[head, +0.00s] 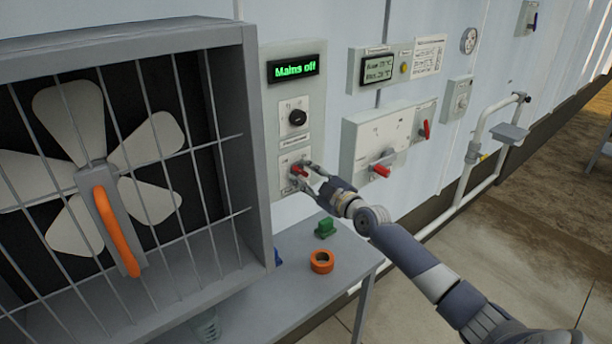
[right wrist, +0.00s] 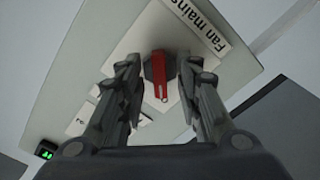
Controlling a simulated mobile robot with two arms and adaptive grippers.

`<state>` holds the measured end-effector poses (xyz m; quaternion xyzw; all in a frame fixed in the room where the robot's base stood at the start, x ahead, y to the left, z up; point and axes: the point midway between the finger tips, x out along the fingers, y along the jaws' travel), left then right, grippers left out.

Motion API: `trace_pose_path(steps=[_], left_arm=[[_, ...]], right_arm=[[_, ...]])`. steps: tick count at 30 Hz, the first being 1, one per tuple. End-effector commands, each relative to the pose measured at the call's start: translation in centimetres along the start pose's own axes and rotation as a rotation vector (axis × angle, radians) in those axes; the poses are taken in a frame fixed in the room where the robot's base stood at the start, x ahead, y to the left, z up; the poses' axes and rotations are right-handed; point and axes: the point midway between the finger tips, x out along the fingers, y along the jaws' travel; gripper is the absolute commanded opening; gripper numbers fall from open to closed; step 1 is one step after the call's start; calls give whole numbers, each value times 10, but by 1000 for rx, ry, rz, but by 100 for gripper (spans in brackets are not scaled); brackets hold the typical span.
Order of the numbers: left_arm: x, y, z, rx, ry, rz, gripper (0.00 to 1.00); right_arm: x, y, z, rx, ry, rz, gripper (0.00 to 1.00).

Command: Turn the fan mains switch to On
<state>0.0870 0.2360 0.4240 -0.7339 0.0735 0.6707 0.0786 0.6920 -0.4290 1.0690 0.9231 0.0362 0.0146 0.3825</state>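The fan mains switch has a red handle (head: 299,170) on a pale plate low on the grey panel beside the fan. The right wrist view shows the red handle (right wrist: 160,76) on its dark base, close to the "Fan mains" label (right wrist: 196,22). The display (head: 293,69) above reads "Mains off" in green. My right gripper (head: 306,177) is at the switch. In the right wrist view its fingers (right wrist: 160,80) stand apart on both sides of the handle, with gaps visible. Part of the switch is hidden by the fingers in the head view. My left gripper is not in view.
The caged fan (head: 95,155) stands close on the left. A black knob (head: 297,117) is above the switch. A box with red handles (head: 388,143) is to the right. A grey table (head: 290,300) below holds an orange ring (head: 321,261) and a green piece (head: 325,227).

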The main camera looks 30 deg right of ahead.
Motion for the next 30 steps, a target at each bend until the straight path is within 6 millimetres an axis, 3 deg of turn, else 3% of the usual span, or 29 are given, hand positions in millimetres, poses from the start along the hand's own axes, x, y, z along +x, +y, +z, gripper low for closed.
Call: trace_pose_path(steps=[9, 13, 14, 30], left_arm=[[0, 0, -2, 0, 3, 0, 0], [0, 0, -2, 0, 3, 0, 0], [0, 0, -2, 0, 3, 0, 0], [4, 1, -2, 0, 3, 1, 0]], right_arm=[[2, 0, 0, 0, 1, 0, 32], [2, 0, 0, 0, 0, 0, 3], [2, 0, 0, 0, 0, 0, 0], [2, -1, 1, 88, 0, -1, 0]])
